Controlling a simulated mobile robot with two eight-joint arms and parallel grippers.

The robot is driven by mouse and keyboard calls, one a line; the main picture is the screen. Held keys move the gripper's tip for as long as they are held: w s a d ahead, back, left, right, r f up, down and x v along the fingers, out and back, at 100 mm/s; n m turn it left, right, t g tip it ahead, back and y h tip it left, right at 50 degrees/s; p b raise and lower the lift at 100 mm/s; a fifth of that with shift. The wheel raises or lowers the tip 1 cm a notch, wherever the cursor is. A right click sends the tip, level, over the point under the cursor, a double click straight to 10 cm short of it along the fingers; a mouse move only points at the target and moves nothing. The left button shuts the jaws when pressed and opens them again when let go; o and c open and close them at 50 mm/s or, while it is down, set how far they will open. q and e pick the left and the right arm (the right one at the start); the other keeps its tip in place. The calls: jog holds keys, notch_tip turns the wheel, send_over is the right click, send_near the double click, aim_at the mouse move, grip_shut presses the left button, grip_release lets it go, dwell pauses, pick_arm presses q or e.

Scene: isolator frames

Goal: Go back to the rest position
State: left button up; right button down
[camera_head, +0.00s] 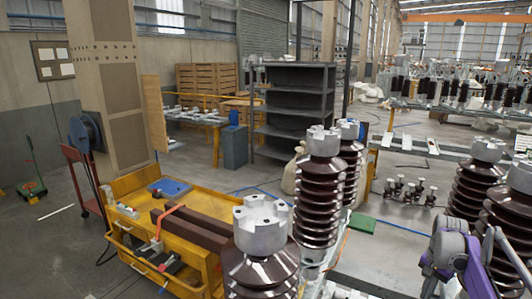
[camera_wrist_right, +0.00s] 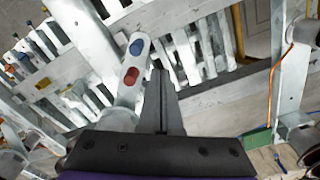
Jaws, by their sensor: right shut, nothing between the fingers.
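My right gripper (camera_wrist_right: 161,78) shows in the right wrist view. Its dark fingers are together and nothing is between them. My purple and grey right arm is at the lower right of the head view, in front of the brown ribbed insulators; I cannot make out its fingers there. My left gripper is not in view. A grey metal bar (camera_wrist_right: 130,72) with a blue and a red round spot stands close to the left of the fingers in the wrist view. I cannot tell whether it touches them.
Brown insulators with grey metal caps stand close by, one at front centre (camera_head: 261,268), one behind it (camera_head: 318,195) and several at the right. A yellow cart (camera_head: 200,272) with tools is at the left. A grey shelf (camera_head: 296,105) stands behind. Grey floor lies open at the left.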

jog(key=s+a+r+n+t, duration=0.1)
jog(key=s+a+r+n, duration=0.15)
jog(key=s+a, duration=0.45)
jog(key=s+a+r+n+t, duration=0.2)
jog(key=s+a+n, duration=0.1)
jog(key=a, duration=0.7)
jog(key=s+a+f+n+t, duration=0.1)
jog(key=s+a+f+n, duration=0.2)
jog(key=s, duration=0.5)
jog(key=s+a+f+n+t, duration=0.1)
jog(key=s+a+f+n, duration=0.2)
jog(key=s+a+f, duration=0.2)
jog(key=s+a, duration=0.3)
jog(key=s, duration=0.1)
jog(key=shift+a+t, duration=0.15)
jog(key=shift+t, duration=0.25)
jog(key=shift+f, duration=0.1)
